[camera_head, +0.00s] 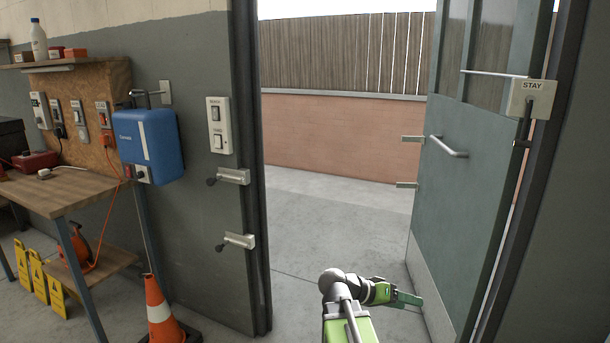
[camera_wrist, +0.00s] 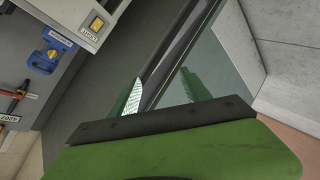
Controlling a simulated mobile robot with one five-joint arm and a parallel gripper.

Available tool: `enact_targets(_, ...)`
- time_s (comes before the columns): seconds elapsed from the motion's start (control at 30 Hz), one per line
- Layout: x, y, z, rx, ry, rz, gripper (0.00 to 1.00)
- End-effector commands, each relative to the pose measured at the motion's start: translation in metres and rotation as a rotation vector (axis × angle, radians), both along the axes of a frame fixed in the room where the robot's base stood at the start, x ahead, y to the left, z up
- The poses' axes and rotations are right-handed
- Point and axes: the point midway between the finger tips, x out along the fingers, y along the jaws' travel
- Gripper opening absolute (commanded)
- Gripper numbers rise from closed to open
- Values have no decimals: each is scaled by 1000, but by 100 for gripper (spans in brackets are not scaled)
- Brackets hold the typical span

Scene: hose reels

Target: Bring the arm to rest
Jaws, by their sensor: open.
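My arm (camera_head: 345,310) is green and grey and reaches up from the bottom of the head view, in front of the open doorway. My gripper (camera_head: 412,299) points right, close to the lower part of the grey-green door (camera_head: 455,200); I cannot tell whether it touches the door. In the wrist view my gripper (camera_wrist: 160,95) shows two green fingers set apart, with nothing between them. The door stands open at the right, with a bar handle (camera_head: 449,147) and a box marked STAY (camera_head: 532,98) at its upper edge.
A traffic cone (camera_head: 160,312) stands at the lower left by the wall. A workbench (camera_head: 60,193) is at the left, near a blue wall box (camera_head: 149,146). Yellow signs (camera_head: 40,278) stand below the bench. The pavement (camera_head: 330,215) through the doorway is clear up to a brick wall (camera_head: 340,137).

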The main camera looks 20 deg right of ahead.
Motion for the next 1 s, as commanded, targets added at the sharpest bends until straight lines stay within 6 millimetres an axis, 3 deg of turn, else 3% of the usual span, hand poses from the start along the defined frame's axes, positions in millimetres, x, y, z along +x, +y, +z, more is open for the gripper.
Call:
enact_targets(0.03,18,37,-17,85,8,66,55)
enact_targets(0.1,37,89,-43,221,31,158,55)
enact_targets(0.3,59,219,-98,576,120,393,55)
enact_targets(0.5,54,312,-127,909,198,592,55)
enact_targets(0.6,49,352,-132,1077,232,718,55)
enact_targets(0.67,48,365,-132,1121,287,825,55)
enact_targets(0.7,48,363,-108,1116,288,822,55)
enact_targets(1.0,48,362,-15,1112,284,817,55)
